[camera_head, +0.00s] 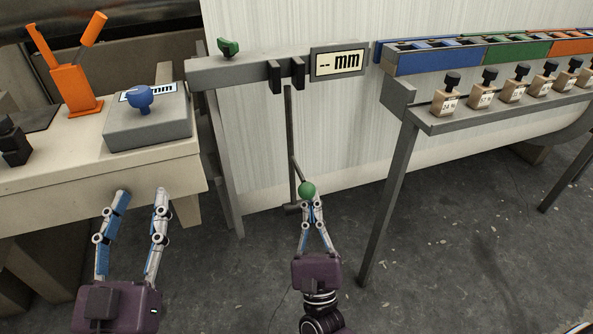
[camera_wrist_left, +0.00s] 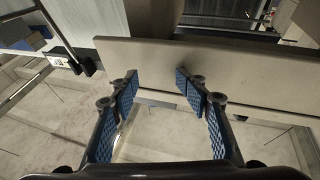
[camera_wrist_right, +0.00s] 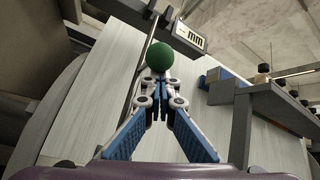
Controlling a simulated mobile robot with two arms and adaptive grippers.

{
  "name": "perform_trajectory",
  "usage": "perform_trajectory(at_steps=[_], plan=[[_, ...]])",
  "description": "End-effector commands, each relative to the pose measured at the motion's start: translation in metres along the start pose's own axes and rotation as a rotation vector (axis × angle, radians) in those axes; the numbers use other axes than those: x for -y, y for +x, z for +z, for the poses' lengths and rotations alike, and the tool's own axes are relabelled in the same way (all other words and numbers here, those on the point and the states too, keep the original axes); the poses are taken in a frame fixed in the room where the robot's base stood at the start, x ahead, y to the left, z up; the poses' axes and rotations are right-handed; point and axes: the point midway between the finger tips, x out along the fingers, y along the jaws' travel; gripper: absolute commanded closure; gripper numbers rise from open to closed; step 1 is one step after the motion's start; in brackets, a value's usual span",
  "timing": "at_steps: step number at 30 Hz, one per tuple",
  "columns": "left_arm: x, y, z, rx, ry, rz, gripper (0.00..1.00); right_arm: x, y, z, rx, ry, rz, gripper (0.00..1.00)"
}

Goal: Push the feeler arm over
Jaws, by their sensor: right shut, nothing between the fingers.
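The feeler arm (camera_head: 291,145) is a thin dark bar hanging down from a grey beam, with a short side rod that ends in a green ball (camera_head: 307,189). The ball also shows in the right wrist view (camera_wrist_right: 160,56). My right gripper (camera_head: 309,202) is shut and empty, its fingertips right at the ball; whether they touch it I cannot tell. In the right wrist view its tips (camera_wrist_right: 160,80) lie just below the ball. My left gripper (camera_head: 142,193) is open and empty in front of the cream bench; its spread fingers show in the left wrist view (camera_wrist_left: 158,82).
The grey beam (camera_head: 225,72) carries a green knob (camera_head: 229,47) and a display (camera_head: 338,63) reading "-- mm". The cream bench (camera_head: 60,180) holds a grey box with a blue knob (camera_head: 139,98) and an orange stand (camera_head: 72,90). A shelf with several small weights (camera_head: 446,100) is at right.

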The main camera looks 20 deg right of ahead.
Motion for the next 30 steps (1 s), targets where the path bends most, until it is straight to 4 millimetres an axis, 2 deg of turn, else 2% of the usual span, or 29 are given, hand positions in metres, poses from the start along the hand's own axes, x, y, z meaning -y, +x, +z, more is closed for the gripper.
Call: perform_trajectory(at_steps=[1, 6, 11, 15, 21, 30], plan=[[0.002, -0.002, 0.023, 0.099, -0.002, -0.003, 0.58, 0.001, 0.002, 0.005, -0.005, 0.0, 0.005, 1.0], [0.009, -0.019, 0.078, 0.365, 0.005, -0.017, 0.58, 0.005, 0.0, 0.01, -0.031, -0.006, 0.017, 1.0], [0.016, -0.05, 0.122, 0.61, 0.009, -0.032, 0.58, 0.008, -0.001, 0.016, -0.055, -0.01, 0.028, 1.0], [0.021, -0.084, 0.152, 0.807, 0.009, -0.044, 0.58, 0.01, -0.003, 0.021, -0.077, -0.013, 0.039, 1.0], [0.026, -0.134, 0.178, 1.051, 0.008, -0.061, 0.58, 0.014, -0.004, 0.028, -0.107, -0.019, 0.054, 1.0], [0.031, -0.201, 0.193, 1.337, 0.001, -0.079, 0.58, 0.019, -0.006, 0.037, -0.15, -0.026, 0.075, 1.0]])
